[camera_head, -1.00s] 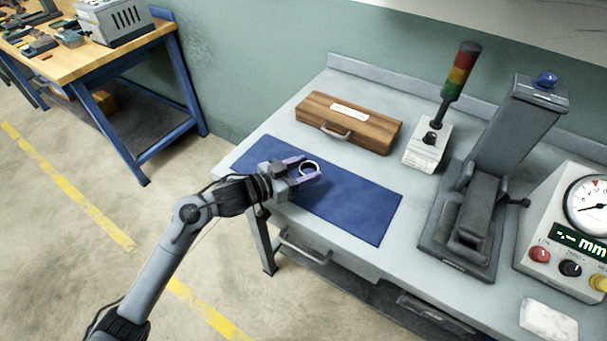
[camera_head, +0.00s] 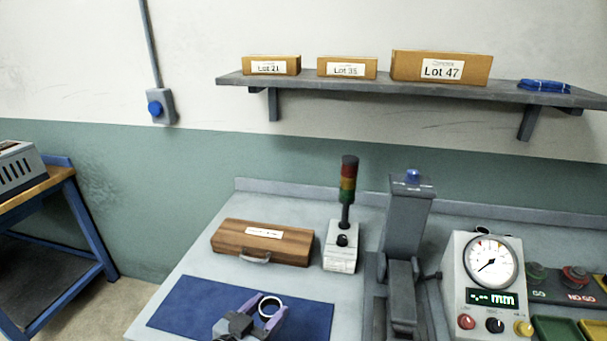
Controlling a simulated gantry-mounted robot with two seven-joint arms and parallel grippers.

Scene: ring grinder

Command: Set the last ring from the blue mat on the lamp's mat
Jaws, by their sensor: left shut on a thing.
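The blue mat (camera_head: 195,308) lies at the front left of the grey bench. My left gripper (camera_head: 268,309) comes in from the bottom edge over this mat. It is shut on a pale metal ring (camera_head: 265,313), held between its purple fingers. I cannot tell how far the ring is above the mat. A lamp tower (camera_head: 348,182) in red, amber and green stands on a white base behind and right of the mat. A blue lamp (camera_head: 413,176) tops the grey press. No mat belonging to a lamp is clearly visible. My right gripper is not in view.
A wooden case (camera_head: 262,242) lies behind the mat. The tall press (camera_head: 402,225) and a dial gauge (camera_head: 488,270) reading in mm stand to the right. Green (camera_head: 556,329) and yellow trays sit at the far right. A shelf (camera_head: 380,86) with boxes spans the wall above.

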